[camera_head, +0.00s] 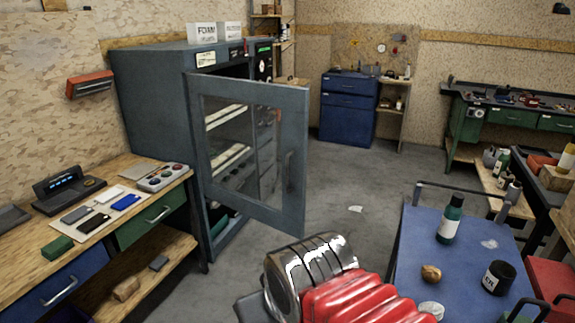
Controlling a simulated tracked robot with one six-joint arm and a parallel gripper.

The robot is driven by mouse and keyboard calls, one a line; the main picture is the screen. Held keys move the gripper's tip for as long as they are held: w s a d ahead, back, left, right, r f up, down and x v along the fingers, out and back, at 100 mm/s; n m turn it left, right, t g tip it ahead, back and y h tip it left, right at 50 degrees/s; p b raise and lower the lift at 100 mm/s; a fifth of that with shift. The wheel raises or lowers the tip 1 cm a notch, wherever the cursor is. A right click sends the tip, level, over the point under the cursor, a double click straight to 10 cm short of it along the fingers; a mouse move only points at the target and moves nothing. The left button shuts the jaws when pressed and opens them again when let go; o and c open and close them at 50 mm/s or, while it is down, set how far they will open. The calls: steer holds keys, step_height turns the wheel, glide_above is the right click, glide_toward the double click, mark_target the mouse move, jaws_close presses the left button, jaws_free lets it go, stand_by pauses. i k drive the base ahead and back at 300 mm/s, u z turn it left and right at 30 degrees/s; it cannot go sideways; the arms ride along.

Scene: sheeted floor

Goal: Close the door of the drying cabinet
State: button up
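The drying cabinet (150,95) is a grey-blue metal cabinet against the left wall. Its door (296,150), a grey-blue frame around a clear pane, stands open. It appears hinged at its left edge, with its free right edge swung out over the floor. Shelves inside the cabinet show through the pane. A red ribbed and shiny metal part of my arm (330,275) is at the bottom centre, below and in front of the door and apparently apart from it. My gripper's fingers are not visible.
A wooden workbench (90,232) stands at the left, close to the cabinet. A blue-topped cart (415,245) with a bottle and a jar is at the right. A blue drawer unit (347,105) stands at the back. Grey floor is mostly clear between door and cart.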

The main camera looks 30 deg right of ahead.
mark_target(293, 102)
steer(key=u, duration=0.05)
steer(key=i, duration=1)
steer(key=z, duration=0.05)
